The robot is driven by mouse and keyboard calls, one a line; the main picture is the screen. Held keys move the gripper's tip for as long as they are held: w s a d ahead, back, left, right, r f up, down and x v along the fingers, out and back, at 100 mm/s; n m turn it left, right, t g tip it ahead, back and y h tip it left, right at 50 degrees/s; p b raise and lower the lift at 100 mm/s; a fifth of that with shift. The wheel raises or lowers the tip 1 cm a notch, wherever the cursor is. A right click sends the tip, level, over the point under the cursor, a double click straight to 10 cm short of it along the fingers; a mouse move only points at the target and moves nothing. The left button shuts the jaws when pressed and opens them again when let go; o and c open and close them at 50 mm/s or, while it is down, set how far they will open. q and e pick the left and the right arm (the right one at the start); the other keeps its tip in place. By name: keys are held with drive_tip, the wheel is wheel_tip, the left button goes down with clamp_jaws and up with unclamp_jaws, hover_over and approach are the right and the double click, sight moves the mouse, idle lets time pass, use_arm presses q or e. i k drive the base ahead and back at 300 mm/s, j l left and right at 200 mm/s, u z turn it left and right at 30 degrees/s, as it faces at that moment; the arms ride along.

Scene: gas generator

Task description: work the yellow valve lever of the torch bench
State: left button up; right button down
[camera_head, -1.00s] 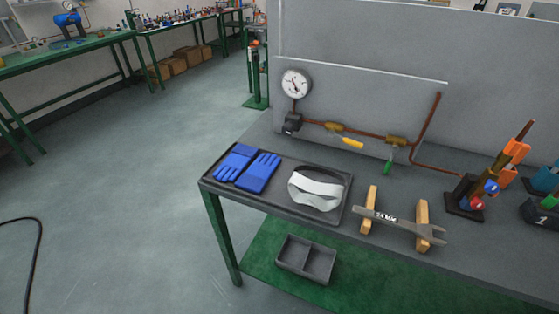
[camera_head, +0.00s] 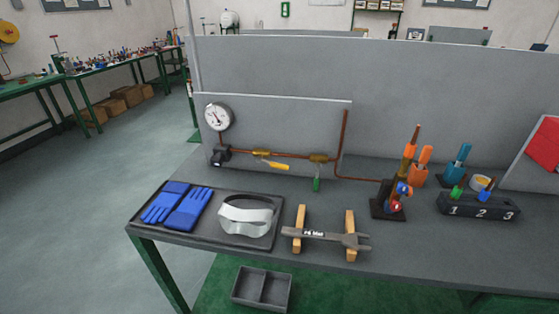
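The yellow valve lever (camera_head: 273,164) sits on the copper pipe of the torch bench (camera_head: 420,240), in the middle of the head view. It slants slightly down to the right from its brass valve body (camera_head: 261,154). A second lever, green (camera_head: 316,184), hangs straight down from another brass valve (camera_head: 319,158) to its right. A round white pressure gauge (camera_head: 218,117) stands at the left end of the pipe, above a dark fitting (camera_head: 220,155). Neither of my grippers shows in the view.
A torch stand (camera_head: 388,207) and numbered holder (camera_head: 480,208) are right. Floor at left is clear.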

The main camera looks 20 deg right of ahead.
sight(259, 160)
drive_tip(key=k+l+u, duration=0.15)
drive_tip(key=l+u, duration=0.15)
drive_tip(key=k+l+u, duration=0.2)
drive_tip(key=l+u, duration=0.15)
drive_tip(key=l, duration=0.15)
drive_tip(key=k+l+u, duration=0.3)
drive_tip(key=i+l, duration=0.05)
